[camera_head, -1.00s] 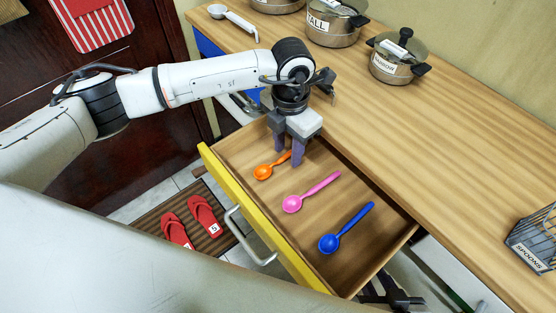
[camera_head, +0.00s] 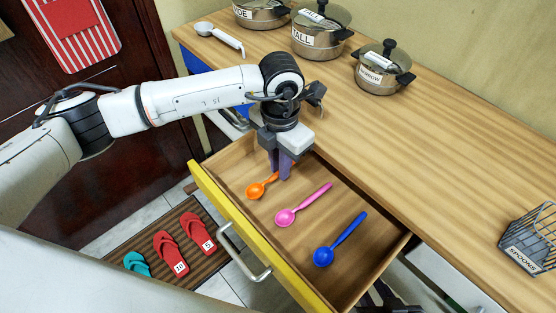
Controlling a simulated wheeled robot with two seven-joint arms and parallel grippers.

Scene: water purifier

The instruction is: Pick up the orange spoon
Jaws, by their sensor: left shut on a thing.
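The orange spoon (camera_head: 256,190) lies in the open drawer (camera_head: 330,275), nearest its far left end, with its bowl toward the front. My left gripper (camera_head: 281,174) points down into the drawer and is shut on the spoon's handle; the fingers hide part of the handle. The spoon's bowl looks at or near the drawer floor; I cannot tell whether it is lifted. My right gripper (camera_head: 388,300) shows only in part at the bottom edge, dark and below the counter, and its jaws cannot be made out.
A pink spoon (camera_head: 303,205) and a blue spoon (camera_head: 340,240) lie beside it in the drawer. A wire basket labelled SPOONS (camera_head: 528,245) stands at the counter's right. Labelled pots (camera_head: 320,35) and a white scoop (camera_head: 220,36) stand at the back. The middle counter is clear.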

